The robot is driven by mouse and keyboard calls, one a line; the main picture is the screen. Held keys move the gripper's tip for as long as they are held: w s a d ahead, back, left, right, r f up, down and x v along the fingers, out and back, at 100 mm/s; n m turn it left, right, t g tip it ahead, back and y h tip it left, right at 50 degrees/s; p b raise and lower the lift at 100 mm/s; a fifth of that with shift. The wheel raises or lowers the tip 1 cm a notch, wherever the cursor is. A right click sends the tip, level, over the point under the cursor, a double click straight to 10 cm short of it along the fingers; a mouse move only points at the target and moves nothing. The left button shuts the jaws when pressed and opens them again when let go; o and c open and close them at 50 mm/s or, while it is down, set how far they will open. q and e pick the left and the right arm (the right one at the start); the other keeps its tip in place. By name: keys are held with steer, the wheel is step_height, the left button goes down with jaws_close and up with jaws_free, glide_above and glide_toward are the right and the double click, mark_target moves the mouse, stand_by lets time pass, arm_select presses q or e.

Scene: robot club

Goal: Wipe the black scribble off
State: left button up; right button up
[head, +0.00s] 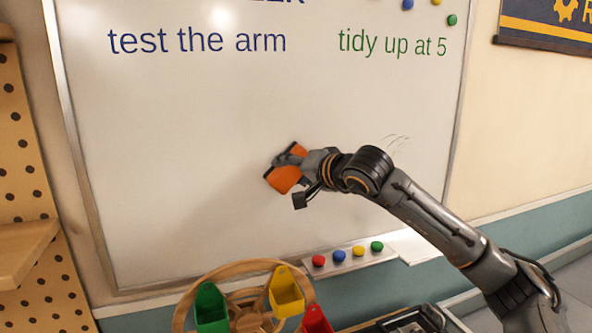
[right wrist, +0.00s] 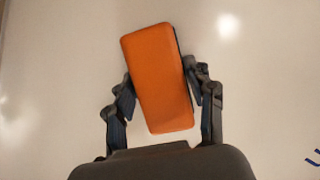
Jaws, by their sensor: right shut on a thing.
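My right gripper (head: 292,160) is shut on an orange eraser (head: 282,179) and holds it at the middle of the whiteboard (head: 200,100). The right wrist view shows the orange eraser (right wrist: 158,80) between both fingers, slightly tilted. Whether it touches the board is hard to tell. Faint thin grey strokes (head: 398,139) show on the board to the right of the gripper, just above my arm; part of them may be hidden behind it. No bold black scribble shows. My left gripper is out of view.
Blue writing (head: 196,41) and green writing (head: 392,43) stand higher on the board. Several coloured magnets (head: 339,256) sit on the ledge below. A wooden wheel (head: 245,270) with coloured buckets stands in front at the bottom. The board around the eraser is clear.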

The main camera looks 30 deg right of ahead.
steer(key=shift+s+a+f+b, duration=0.3)
steer(key=shift+s+b, duration=0.3)
steer(key=shift+b, duration=0.2)
steer(key=shift+s+a+r+b, duration=0.15)
steer(key=shift+s+b, duration=0.2)
steer(key=shift+s, duration=0.35)
steer(key=shift+s+a+b, duration=0.15)
steer(key=shift+s+b, duration=0.15)
steer(key=shift+s, duration=0.45)
steer(key=shift+s+a+r+b, duration=0.15)
steer(key=shift+s+b, duration=0.2)
steer(key=shift+s, duration=0.35)
steer(key=s, duration=0.1)
steer(key=s+b, duration=0.1)
steer(key=s, duration=0.1)
steer(key=shift+a, duration=0.35)
